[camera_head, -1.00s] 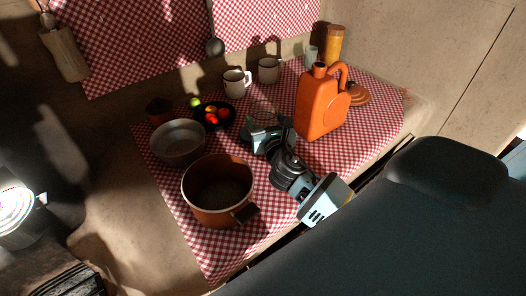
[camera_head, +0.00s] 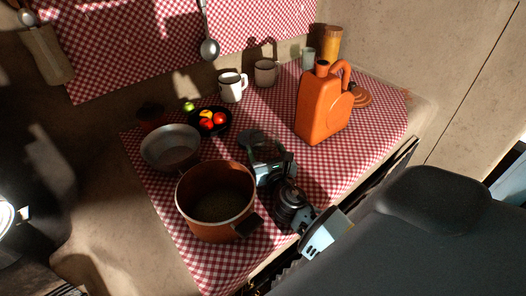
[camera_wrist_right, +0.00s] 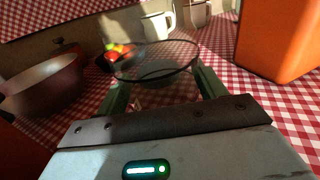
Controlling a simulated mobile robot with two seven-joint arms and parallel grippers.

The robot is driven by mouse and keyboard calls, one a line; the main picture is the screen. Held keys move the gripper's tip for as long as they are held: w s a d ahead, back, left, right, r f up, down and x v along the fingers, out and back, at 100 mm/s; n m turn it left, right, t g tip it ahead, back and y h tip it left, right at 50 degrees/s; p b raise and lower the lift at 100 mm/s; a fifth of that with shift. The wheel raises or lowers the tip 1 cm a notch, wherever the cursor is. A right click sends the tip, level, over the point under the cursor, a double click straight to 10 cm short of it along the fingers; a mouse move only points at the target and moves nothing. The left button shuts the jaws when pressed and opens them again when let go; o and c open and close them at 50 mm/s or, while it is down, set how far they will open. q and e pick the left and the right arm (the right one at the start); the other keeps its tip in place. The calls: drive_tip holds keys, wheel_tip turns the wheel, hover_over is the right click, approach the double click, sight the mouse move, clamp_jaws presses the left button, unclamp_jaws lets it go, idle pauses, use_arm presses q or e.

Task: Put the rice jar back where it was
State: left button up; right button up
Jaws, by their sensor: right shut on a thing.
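A clear glass vessel with a dark rim, seemingly the rice jar (camera_head: 262,149), is between the fingers of my right gripper (camera_head: 270,165). In the right wrist view the glass (camera_wrist_right: 155,64) fills the space between the green fingers of the gripper (camera_wrist_right: 162,82), which is shut on it. I see no rice in it, and whether its base touches the cloth cannot be told. My left gripper is not in view.
A dark plate of fruit (camera_head: 210,122), two mugs (camera_head: 233,86) and an orange jerrycan (camera_head: 322,104) stand farther back. Checked cloth (camera_head: 325,165) is clear right of the gripper.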

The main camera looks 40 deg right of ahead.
drive_tip(key=shift+r, duration=0.2)
drive_tip(key=shift+f, duration=0.2)
drive_tip(key=o, duration=1.2)
drive_tip(key=shift+o, duration=0.2)
drive_tip(key=shift+r, duration=0.25)
drive_tip(key=v, duration=1.2)
